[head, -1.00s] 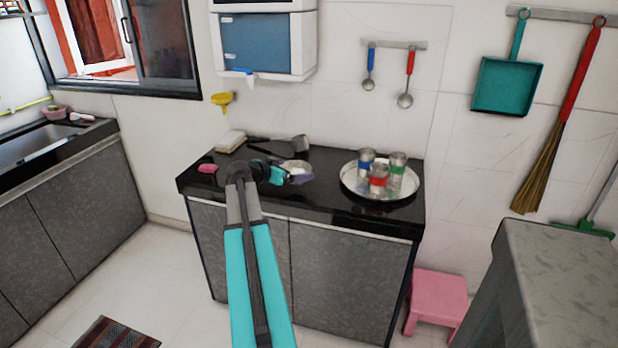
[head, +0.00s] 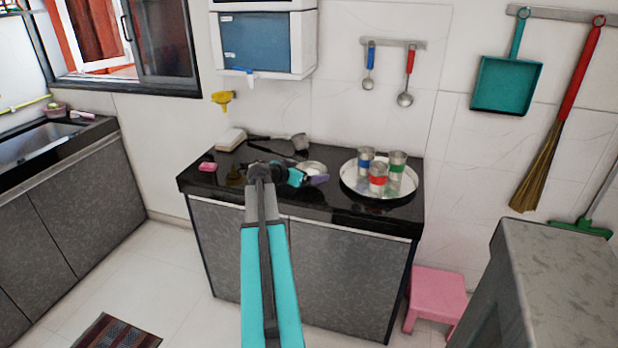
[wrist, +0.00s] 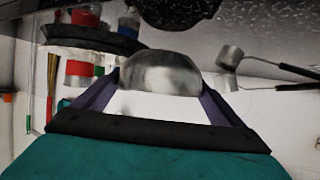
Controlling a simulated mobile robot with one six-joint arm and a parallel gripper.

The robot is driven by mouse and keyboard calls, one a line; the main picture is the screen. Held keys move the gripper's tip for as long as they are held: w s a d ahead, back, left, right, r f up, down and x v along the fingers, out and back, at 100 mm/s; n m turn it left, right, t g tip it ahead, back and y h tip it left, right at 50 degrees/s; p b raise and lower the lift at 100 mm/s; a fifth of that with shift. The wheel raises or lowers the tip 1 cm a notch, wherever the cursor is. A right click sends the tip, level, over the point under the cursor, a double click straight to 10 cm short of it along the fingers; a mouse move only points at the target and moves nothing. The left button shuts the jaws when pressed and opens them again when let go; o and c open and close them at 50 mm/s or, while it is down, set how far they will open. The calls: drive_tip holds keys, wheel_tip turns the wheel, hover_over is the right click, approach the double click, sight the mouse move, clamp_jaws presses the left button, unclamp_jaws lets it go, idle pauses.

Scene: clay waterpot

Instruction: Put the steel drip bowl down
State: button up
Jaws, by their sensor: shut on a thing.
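The steel drip bowl (head: 313,167) is over the black counter, left of the steel tray, partly hidden by my gripper in the head view. My gripper (head: 318,179) points right, its purple fingers closed on the bowl. In the wrist view the shiny rounded bowl (wrist: 160,74) sits between the two fingers (wrist: 160,84). The wrist picture looks upside down, with the counter along its top. A dark round patch lies by the bowl there, perhaps its shadow or reflection. Whether the bowl touches the counter I cannot tell.
A steel tray (head: 352,186) with three banded cups stands at the counter's right. A long-handled steel dipper (head: 300,142) lies behind the bowl. A pale block (head: 231,139) and a pink piece (head: 207,167) lie left. The black counter's (head: 330,207) front strip is clear.

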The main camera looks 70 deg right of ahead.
drive_tip(key=shift+f, duration=1.1)
drive_tip(key=shift+f, duration=0.15)
drive_tip(key=o, duration=0.8)
drive_tip(key=shift+r, duration=0.2)
drive_tip(key=b+v, duration=0.1)
drive_tip(key=v, duration=1.1)
drive_tip(key=shift+f, duration=0.1)
